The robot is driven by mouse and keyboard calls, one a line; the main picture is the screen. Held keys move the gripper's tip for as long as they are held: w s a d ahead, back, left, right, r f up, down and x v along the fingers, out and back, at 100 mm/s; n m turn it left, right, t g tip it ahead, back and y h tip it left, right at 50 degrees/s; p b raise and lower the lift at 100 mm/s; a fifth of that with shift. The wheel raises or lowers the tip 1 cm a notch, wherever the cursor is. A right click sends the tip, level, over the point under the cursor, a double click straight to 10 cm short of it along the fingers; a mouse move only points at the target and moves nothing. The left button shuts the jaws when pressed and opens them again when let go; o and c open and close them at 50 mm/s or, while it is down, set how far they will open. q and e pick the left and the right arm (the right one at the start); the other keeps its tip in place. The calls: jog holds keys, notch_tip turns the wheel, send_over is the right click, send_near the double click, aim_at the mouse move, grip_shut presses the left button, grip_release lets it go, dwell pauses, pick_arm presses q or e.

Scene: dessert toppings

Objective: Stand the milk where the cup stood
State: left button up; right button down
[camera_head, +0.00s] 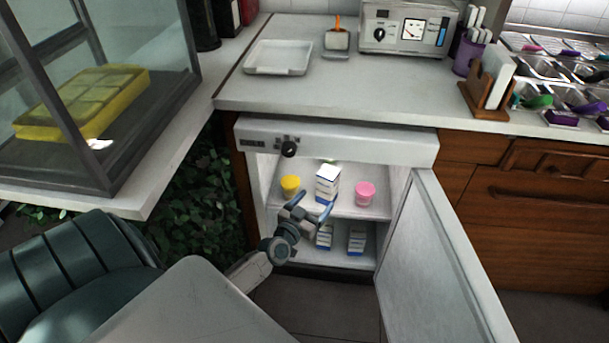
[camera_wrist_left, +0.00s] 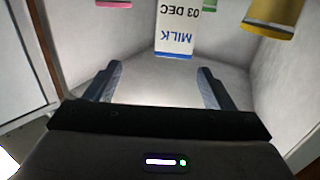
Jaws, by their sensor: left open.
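The milk (camera_head: 327,184), a white and blue carton, stands upright on the fridge's upper shelf between a yellow cup (camera_head: 290,186) and a pink cup (camera_head: 364,194). My left gripper (camera_head: 313,207) is open and empty in front of the milk. In the left wrist view, the milk (camera_wrist_left: 177,28) appears upside down with "MILK 03 DEC" on its face. It lies beyond the open fingers (camera_wrist_left: 159,70), apart from them. The yellow cup (camera_wrist_left: 268,14) is at the upper right there, and an edge of the pink cup (camera_wrist_left: 113,3) at the upper left. My right gripper is not in view.
More cartons (camera_head: 356,240) stand on the fridge's lower shelf. The fridge door (camera_head: 432,265) hangs open to the right. The counter (camera_head: 330,92) above holds a white tray (camera_head: 278,57) and a machine (camera_head: 408,27), with bare room in front of them.

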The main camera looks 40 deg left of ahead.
pick_arm(q)
jog(key=s+d+r+m+g+h, duration=0.1)
jog(key=s+d+m+g+h, duration=0.35)
jog(key=s+d, duration=1.25)
jog(key=s+a+r+n+g+y, duration=0.1)
jog(key=s+r+n+g, duration=0.1)
jog(key=s+g, duration=0.3)
jog(key=s+n, duration=0.1)
jog(key=s, duration=0.3)
jog(key=shift+a+r, duration=0.2)
jog(key=shift+a, duration=0.1)
jog(key=shift+y, duration=0.25)
